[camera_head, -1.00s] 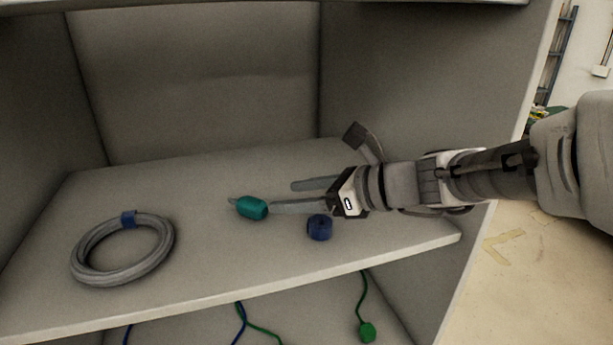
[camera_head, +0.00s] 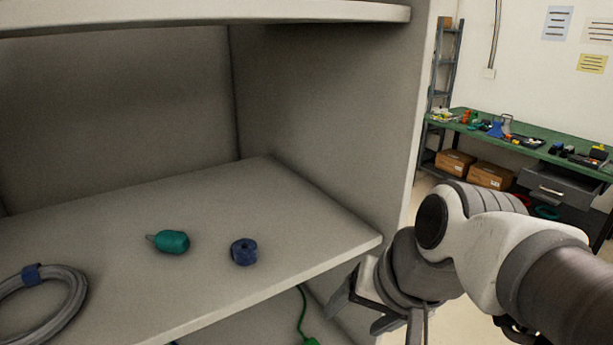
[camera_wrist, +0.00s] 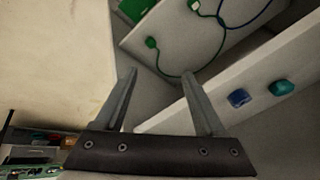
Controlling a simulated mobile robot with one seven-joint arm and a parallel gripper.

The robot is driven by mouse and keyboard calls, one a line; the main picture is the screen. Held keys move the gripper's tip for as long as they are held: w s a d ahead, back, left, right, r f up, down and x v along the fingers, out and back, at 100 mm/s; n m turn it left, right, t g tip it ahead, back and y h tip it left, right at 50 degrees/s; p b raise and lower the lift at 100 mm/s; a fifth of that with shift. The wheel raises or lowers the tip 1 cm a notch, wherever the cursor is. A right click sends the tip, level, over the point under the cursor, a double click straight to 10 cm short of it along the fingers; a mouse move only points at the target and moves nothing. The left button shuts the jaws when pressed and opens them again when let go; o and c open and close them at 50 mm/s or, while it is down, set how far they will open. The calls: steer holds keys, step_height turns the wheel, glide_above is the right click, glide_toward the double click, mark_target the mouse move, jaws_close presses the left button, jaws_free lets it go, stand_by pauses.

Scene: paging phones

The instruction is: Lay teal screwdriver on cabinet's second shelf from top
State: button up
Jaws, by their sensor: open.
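The teal screwdriver (camera_head: 172,241), short with a thick handle and a small grey tip pointing left, lies on a cabinet shelf (camera_head: 300,210). Its teal handle also shows in the wrist view (camera_wrist: 281,87). My gripper (camera_wrist: 160,75) is open, with nothing between its fingers. It is outside the shelf's front right corner, clear of the screwdriver; in the head view my own arm partly hides it. The cabinet (camera_head: 330,110) has another shelf board (camera_head: 300,10) above this one; its full height is out of view, so I cannot tell the shelf's rank.
A blue ring-shaped roll (camera_head: 244,252) lies right of the screwdriver. A grey coiled hose (camera_head: 72,300) lies at the left. Green and blue cords with a green plug (camera_wrist: 151,42) are on the level below. A green workbench (camera_head: 560,146) stands at the back right.

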steer(key=d+n, duration=0.1)
steer(key=s+d+n+h, duration=0.1)
steer(key=d, duration=0.1)
steer(key=d+n+t+h, duration=0.1)
steer(key=d, duration=0.1)
steer(key=shift+s+d+r, duration=0.1)
steer(key=shift+s, duration=0.25)
